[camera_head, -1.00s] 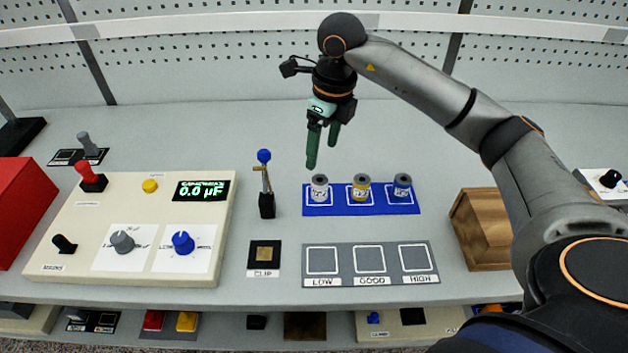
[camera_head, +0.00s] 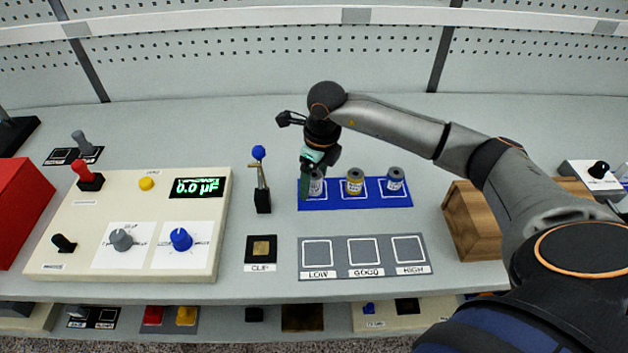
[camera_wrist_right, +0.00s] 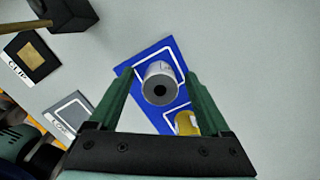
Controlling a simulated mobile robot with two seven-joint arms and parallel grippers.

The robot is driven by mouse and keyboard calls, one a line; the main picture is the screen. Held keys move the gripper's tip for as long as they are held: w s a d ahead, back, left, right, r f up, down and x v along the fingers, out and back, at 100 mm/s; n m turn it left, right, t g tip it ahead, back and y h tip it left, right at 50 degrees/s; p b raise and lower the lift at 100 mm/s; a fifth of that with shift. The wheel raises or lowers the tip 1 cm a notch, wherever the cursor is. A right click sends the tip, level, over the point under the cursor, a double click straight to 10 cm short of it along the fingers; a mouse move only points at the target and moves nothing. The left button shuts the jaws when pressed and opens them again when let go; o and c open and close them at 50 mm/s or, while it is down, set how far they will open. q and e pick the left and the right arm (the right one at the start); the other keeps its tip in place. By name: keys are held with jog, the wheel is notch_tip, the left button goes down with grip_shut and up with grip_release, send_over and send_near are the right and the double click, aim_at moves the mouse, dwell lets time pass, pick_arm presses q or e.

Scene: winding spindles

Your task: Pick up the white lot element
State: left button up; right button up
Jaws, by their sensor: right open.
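The white lot element (camera_head: 316,184) is a small upright cylinder with a grey top. It stands in the left outlined square of the blue mat (camera_head: 342,205) and is partly hidden by my gripper in the head view. My right gripper (camera_head: 308,186) is down at it. In the right wrist view the white lot element (camera_wrist_right: 160,84) sits between the two open green fingers (camera_wrist_right: 157,92), with a gap on each side. My left gripper is not in view.
A yellow-banded element (camera_head: 355,183) and a blue-banded one (camera_head: 395,180) stand to the right on the mat. A lever with a blue knob (camera_head: 260,180) stands close on the left. The grey LOW/GOOD/HIGH mat (camera_head: 330,240) in front is empty.

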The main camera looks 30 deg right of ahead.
grip_shut()
dwell(0.6)
